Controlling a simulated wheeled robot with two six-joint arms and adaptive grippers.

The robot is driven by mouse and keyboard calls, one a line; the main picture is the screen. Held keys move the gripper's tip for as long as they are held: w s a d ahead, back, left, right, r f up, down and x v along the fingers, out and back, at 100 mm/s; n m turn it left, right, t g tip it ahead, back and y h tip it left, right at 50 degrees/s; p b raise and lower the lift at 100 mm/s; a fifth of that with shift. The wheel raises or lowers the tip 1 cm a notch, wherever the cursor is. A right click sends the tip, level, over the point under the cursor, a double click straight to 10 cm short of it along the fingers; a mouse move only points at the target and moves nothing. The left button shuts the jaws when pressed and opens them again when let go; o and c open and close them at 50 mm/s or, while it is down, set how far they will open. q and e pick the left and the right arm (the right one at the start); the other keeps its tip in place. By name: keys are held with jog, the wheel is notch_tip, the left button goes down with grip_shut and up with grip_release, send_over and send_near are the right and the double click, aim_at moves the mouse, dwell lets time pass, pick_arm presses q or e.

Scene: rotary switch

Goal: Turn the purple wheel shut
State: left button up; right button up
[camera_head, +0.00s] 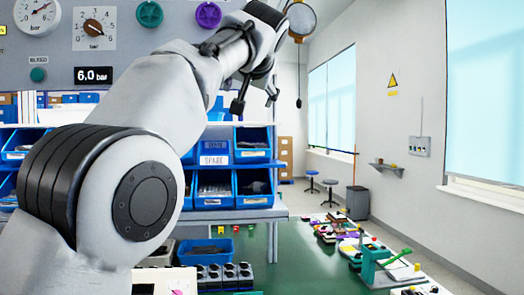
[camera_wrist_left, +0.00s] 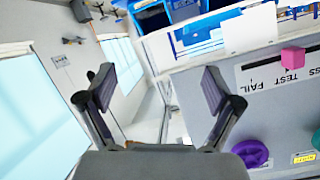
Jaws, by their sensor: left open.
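The purple wheel (camera_head: 208,15) is mounted on the grey panel at the top of the head view, to the left of my left gripper. It also shows in the left wrist view (camera_wrist_left: 250,153), low on the right, outside the jaws. My left gripper (camera_head: 255,100) hangs in front of the shelves, apart from the wheel. In the left wrist view its two fingers (camera_wrist_left: 158,78) are spread with nothing between them. My right gripper is not in view.
A teal wheel (camera_head: 149,14), a dial switch (camera_head: 94,29) and a pressure gauge (camera_head: 37,15) sit on the same panel. A display (camera_head: 93,75) reads 6,0 bar. Blue bins (camera_head: 252,145) stand on shelves below.

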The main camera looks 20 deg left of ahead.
pick_arm(q)
jog(key=w+f+m+g+h, duration=0.1)
jog(key=w+f, duration=0.5)
jog(key=f, duration=0.7)
jog(key=shift+f+g, duration=0.3)
jog(key=shift+g, duration=0.1)
jog(key=shift+w+d, duration=0.1)
